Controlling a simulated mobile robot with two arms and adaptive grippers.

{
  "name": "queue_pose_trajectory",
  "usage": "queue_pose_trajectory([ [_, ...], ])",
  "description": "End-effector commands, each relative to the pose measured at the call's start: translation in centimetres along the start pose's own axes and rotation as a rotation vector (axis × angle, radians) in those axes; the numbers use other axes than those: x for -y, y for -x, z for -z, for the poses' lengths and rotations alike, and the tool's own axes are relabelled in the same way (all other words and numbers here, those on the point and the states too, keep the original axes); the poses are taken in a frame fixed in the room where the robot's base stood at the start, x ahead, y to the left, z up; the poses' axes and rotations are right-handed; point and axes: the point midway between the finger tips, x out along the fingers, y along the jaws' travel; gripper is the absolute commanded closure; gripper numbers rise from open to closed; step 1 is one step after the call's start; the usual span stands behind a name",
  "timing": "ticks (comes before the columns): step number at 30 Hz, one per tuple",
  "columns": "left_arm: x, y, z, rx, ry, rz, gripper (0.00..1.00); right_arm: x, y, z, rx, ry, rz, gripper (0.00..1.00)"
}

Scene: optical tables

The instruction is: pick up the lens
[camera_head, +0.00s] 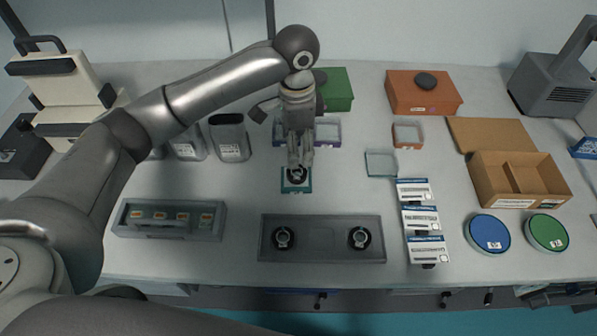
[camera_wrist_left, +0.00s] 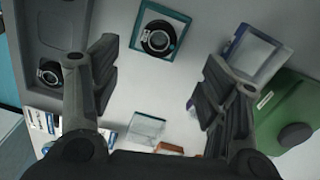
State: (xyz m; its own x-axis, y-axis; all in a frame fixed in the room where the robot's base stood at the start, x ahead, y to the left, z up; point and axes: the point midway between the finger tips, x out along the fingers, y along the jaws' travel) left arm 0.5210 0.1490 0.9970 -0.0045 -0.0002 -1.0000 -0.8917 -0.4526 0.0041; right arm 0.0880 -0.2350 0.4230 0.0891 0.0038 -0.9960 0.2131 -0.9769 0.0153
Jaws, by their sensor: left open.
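A black ring-shaped lens (camera_head: 297,176) lies in a small teal-edged square holder (camera_head: 296,188) near the middle of the table. In the left wrist view the lens (camera_wrist_left: 158,38) and its teal holder (camera_wrist_left: 179,20) are at the top centre. My left gripper (camera_head: 300,160) points down just above the holder and partly covers it in the head view. In the left wrist view its two fingers (camera_wrist_left: 160,60) are spread apart with nothing between them. A grey tray (camera_head: 320,255) in front holds two similar black round pieces. My right gripper is not in view.
Behind the gripper are a purple-edged case (camera_head: 328,132) and a green box (camera_head: 337,90). To the right are a clear teal-edged case (camera_head: 380,164), white labelled packs (camera_head: 421,218) and a cardboard box (camera_head: 520,182). A grey rack (camera_head: 170,232) stands at the left.

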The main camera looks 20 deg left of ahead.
Motion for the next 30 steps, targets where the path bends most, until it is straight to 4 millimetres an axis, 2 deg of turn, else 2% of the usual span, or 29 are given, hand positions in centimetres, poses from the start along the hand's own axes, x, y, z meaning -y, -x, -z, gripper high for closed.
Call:
queue_pose_trajectory([
  [3,0.0,-1.9,-0.1,0.003,0.001,-0.003,0.31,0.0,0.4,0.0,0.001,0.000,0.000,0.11],
  [11,0.0,-4.0,-0.2,0.002,0.000,-0.001,0.31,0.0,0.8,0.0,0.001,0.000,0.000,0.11],
  [19,0.1,-7.9,-0.4,0.002,0.000,0.000,0.31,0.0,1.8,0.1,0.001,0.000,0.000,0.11],
  [23,0.1,-8.6,-0.4,0.001,-0.001,0.001,0.31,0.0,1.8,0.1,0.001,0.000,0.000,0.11],
  [28,0.1,-8.7,-0.3,0.000,-0.001,0.002,0.31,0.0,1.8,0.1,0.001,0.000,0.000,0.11],
  [30,0.1,-8.7,-0.3,0.000,-0.001,0.002,0.38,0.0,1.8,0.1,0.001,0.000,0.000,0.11],
])
